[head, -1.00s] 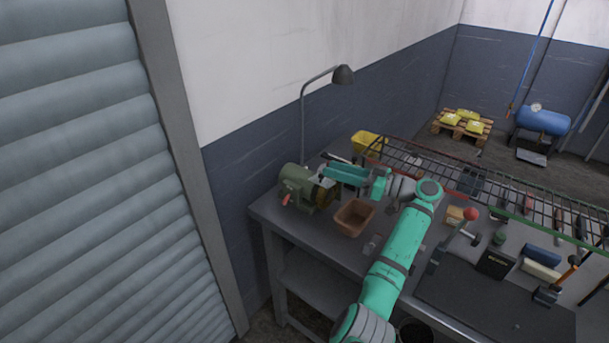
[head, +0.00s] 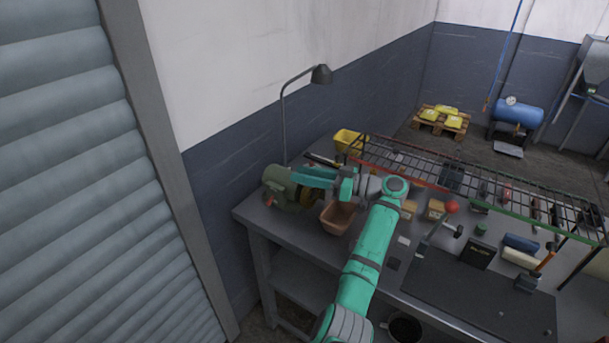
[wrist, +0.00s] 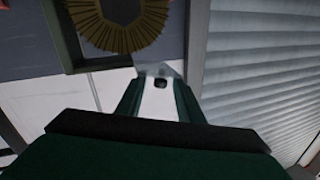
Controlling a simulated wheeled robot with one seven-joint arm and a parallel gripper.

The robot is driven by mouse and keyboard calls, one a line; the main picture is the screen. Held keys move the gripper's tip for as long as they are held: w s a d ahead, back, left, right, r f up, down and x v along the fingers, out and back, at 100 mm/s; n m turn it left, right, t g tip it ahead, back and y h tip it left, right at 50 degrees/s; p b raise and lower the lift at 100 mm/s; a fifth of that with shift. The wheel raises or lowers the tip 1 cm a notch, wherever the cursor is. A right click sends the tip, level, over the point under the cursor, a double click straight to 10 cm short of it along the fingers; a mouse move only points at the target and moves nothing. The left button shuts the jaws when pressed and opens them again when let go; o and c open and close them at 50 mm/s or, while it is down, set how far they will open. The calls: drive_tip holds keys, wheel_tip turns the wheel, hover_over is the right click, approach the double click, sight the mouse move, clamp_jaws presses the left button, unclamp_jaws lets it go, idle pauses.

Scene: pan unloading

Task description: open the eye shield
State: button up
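The green bench grinder (head: 280,187) stands at the left end of the workbench. Its brass wire wheel (wrist: 118,20) shows at the top of the wrist view.
A brown bin (head: 338,220) stands right below my gripper. A lamp (head: 321,75) rises behind the grinder. A yellow bin (head: 348,141) and a wire rack (head: 470,185) line the bench's back. A shutter (head: 60,200) stands left.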

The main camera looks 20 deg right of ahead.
clamp_jaws()
idle(0.3)
drive_tip(key=m, duration=0.3)
drive_tip(key=shift+w+d+r+t+y, duration=0.3)
drive_tip(key=shift+w+d+r, duration=0.05)
drive_tip(key=shift+d+r, duration=0.05)
drive_tip(key=m, duration=0.2)
drive_tip(key=d+m+t, duration=0.1)
drive_tip(key=shift+w+r+m, duration=0.2)
drive_tip(key=shift+w+m, duration=0.2)
drive_tip(key=m, duration=0.2)
drive_tip(key=w+d+m+t, duration=0.1)
drive_tip(key=m, duration=0.1)
drive_tip(key=shift+d, duration=0.15)
drive_tip(key=shift+w+d+f+m+t, duration=0.15)
drive_tip(key=shift+d+m+t, duration=0.15)
drive_tip(key=shift+m, duration=0.55)
drive_tip(key=shift+w+d+m+t, duration=0.15)
drive_tip(key=shift+m+t, duration=0.25)
drive_tip(key=shift+m, duration=0.45)
